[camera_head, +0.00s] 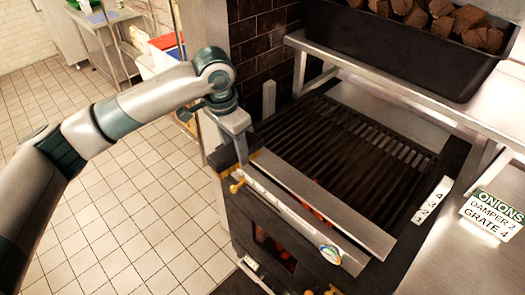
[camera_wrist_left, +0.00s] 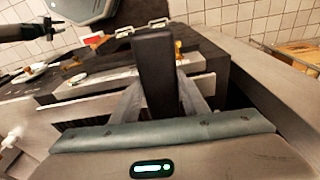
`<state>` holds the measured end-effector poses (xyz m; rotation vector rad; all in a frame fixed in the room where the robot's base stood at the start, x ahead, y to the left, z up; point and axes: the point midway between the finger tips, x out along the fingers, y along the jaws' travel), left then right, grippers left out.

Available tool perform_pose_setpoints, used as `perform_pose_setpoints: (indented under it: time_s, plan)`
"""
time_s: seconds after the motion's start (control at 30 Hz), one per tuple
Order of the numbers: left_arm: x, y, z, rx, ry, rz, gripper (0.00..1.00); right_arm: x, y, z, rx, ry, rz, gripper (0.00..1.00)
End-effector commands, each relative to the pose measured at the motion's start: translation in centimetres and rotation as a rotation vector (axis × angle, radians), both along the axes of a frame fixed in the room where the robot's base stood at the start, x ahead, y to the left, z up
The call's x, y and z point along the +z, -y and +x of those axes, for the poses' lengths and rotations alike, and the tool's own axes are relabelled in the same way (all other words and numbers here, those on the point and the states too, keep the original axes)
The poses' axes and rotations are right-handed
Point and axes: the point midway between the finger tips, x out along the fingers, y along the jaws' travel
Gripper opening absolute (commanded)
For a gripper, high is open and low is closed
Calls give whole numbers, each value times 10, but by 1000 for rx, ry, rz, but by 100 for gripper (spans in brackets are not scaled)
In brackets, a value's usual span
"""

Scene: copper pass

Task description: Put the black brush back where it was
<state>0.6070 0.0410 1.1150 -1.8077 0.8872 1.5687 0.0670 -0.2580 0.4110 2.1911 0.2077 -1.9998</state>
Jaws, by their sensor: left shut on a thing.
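I cannot tell whether the brush touches the grill. A dark arm end, likely my right gripper (camera_wrist_left: 52,28), shows small at the left wrist view's upper left; its jaws are unclear.
The grill grate (camera_head: 345,140) has a steel front ledge (camera_head: 325,205) and glowing coals below. A steel shelf (camera_head: 400,85) with a black bin (camera_head: 410,40) of brown chunks overhangs it. A number strip (camera_head: 431,200) and an onions sign (camera_head: 492,215) are at right. Tiled floor lies open at left.

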Motion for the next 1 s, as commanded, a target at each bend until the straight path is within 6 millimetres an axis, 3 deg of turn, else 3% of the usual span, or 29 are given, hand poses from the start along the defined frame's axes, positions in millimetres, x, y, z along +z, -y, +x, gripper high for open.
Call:
perform_pose_setpoints:
  time_s: [0.03,0.3,0.5,0.7,1.0]
  plan:
    - [-9,-18,-5,72,5,2,19,-17,-1,0,0,0,1,31]
    - [-22,-99,-47,505,5,-1,19,-58,-9,0,-3,0,10,31]
    - [-30,-143,-81,764,7,-5,19,-80,-10,0,-3,0,11,31]
    - [-32,-162,-100,893,8,-8,19,-88,-8,0,-2,-1,9,31]
    - [-32,-165,-103,916,7,-9,19,-87,-2,0,-1,0,2,31]
